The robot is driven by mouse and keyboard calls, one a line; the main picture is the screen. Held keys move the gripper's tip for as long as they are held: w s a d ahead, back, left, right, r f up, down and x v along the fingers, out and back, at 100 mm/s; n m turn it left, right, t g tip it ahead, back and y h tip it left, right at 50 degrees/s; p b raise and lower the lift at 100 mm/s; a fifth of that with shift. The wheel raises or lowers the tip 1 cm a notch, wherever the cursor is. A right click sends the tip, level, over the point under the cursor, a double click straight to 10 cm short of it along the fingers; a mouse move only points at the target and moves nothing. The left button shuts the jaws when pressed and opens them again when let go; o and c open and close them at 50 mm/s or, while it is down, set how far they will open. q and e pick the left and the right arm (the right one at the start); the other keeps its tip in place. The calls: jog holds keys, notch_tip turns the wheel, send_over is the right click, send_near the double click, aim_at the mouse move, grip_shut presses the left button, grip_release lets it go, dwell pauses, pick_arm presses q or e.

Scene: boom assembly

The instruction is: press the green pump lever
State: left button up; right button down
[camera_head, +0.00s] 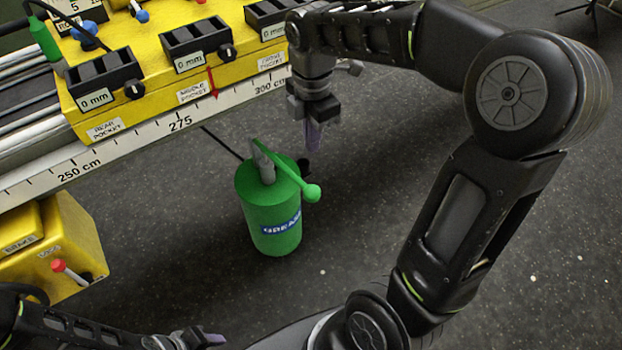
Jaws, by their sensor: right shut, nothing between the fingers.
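The green grease pump (271,219) stands upright on the dark floor in the middle of the view. Its green lever (285,165) slopes down to the right from the grey post on top and ends in a round green knob (311,192). My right gripper (313,138) is shut and empty. It points down, above and a little right of the pump in the picture, apart from the knob. My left gripper (208,340) is low at the bottom edge, partly cut off, and its jaws are too small to judge.
A yellow machine (160,70) with black pockets and a white centimetre scale (180,125) runs along the upper left. A yellow box (75,240) with a red-tipped lever (58,266) stands at lower left. A dark hose runs behind the pump.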

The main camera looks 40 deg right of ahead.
aim_at(312, 188)
jog(key=shift+f, duration=0.1)
notch_tip(312, 188, down, 14)
jog(key=shift+r+b, duration=0.1)
jog(key=shift+b, duration=0.8)
